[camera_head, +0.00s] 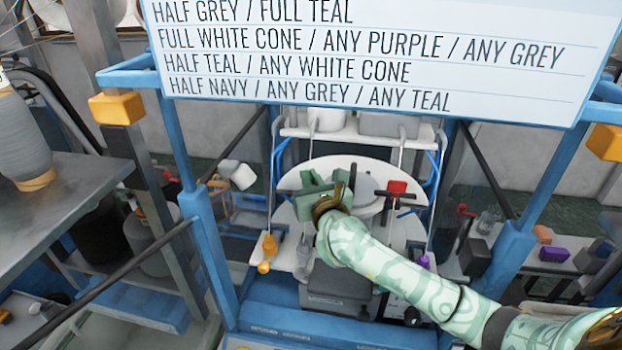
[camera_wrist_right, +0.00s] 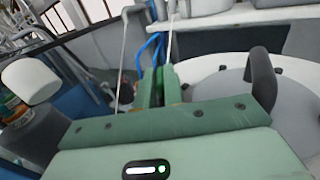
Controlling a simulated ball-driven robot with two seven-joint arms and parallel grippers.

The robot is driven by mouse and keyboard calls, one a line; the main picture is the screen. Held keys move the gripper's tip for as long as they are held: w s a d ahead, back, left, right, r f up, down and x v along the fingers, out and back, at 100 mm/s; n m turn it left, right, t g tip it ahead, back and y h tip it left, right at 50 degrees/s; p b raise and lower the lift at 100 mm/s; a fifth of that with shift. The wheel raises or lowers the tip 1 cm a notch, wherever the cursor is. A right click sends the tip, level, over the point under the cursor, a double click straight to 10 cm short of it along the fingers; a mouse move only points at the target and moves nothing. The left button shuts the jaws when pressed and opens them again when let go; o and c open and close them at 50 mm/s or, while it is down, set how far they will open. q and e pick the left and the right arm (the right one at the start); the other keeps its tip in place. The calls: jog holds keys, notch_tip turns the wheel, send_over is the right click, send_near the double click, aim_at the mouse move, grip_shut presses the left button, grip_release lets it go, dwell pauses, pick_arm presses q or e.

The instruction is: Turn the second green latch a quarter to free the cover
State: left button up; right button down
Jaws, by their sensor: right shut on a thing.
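The round white cover (camera_head: 330,167) sits in the middle of the knitting machine, with a grey raised centre and a black handle; in the right wrist view the handle (camera_wrist_right: 262,78) stands at the right. My right gripper (camera_head: 316,183) reaches the cover's left side, with its fingers at the rim. In the right wrist view its fingers (camera_wrist_right: 158,86) are close together, shut on what seems to be the green latch, which they mostly hide. The latch's angle cannot be made out. No other green latch can be told apart. My left gripper is not in view.
Blue frame posts (camera_head: 206,250) flank the machine, and a large white sign (camera_head: 370,60) hangs above. A grey cone (camera_head: 22,140) stands on a table at left. A white cone-like part (camera_wrist_right: 30,80) is left of my gripper.

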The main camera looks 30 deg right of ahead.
jog(key=shift+h, duration=0.3)
jog(key=m+h, duration=0.1)
jog(key=m+g+h, duration=0.1)
jog(key=h, duration=0.1)
jog(key=shift+a+f+m, duration=0.1)
jog(key=shift+a+m, duration=0.15)
jog(key=shift+m, duration=0.05)
jog(key=m+g+h+b, duration=0.2)
jog(key=h+b, duration=0.1)
jog(key=m+g+h+b, duration=0.5)
jog(key=h+b, duration=0.1)
jog(key=shift+w+a+m+g, duration=0.3)
jog(key=shift+w+a+g, duration=0.05)
jog(key=shift+g, duration=0.05)
jog(key=shift+r, duration=0.25)
jog(key=c, duration=1.3)
grip_release()
jog(key=shift+w+f, duration=0.15)
jog(key=shift+w, duration=0.05)
